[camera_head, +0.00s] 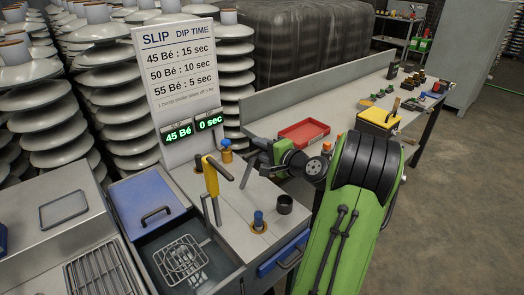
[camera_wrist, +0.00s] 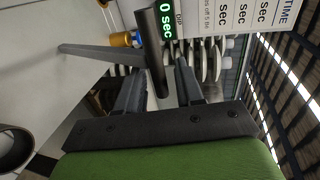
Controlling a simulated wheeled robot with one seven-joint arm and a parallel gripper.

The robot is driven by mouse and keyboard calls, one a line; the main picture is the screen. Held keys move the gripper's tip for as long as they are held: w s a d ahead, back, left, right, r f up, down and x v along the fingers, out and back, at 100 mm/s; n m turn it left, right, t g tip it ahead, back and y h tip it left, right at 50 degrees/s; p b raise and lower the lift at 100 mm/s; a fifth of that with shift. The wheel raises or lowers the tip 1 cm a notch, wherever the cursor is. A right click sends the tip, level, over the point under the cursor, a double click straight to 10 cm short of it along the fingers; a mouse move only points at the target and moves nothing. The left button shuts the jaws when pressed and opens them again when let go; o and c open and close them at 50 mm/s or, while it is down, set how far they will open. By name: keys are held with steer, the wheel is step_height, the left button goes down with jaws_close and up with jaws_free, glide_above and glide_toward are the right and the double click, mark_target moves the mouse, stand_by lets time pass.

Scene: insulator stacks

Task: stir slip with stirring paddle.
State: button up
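My gripper (camera_head: 262,158) is over the counter in front of the sign, its fingers (camera_wrist: 162,75) around a dark bar handle (camera_wrist: 153,45). A grey shaft (camera_wrist: 95,54) leaves this handle at right angles. I take this tool for the stirring paddle; its shaft (camera_head: 248,173) slants down and left in the head view, clear of the tank. The grip looks closed on the handle, though the contact is partly hidden. The slip tank (camera_head: 192,222) is at the lower left, with a wire basket (camera_head: 181,262) in its opening and a blue lid (camera_head: 143,202) behind.
The sign's displays (camera_head: 194,128) read 45 Bé and 0 sec. A red tray (camera_head: 303,133) lies on the bench behind; insulator stacks crowd the left.

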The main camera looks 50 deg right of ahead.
jaws_close()
stand_by(0.4)
steer(key=w+d+g+p, duration=0.1)
steer(key=w+g+p, duration=0.6)
steer(key=w+p, duration=0.8)
steer(key=p, duration=0.5)
steer(key=shift+w+d+y, duration=0.2)
steer(key=shift+d+y, duration=0.1)
steer(key=shift+y, duration=0.1)
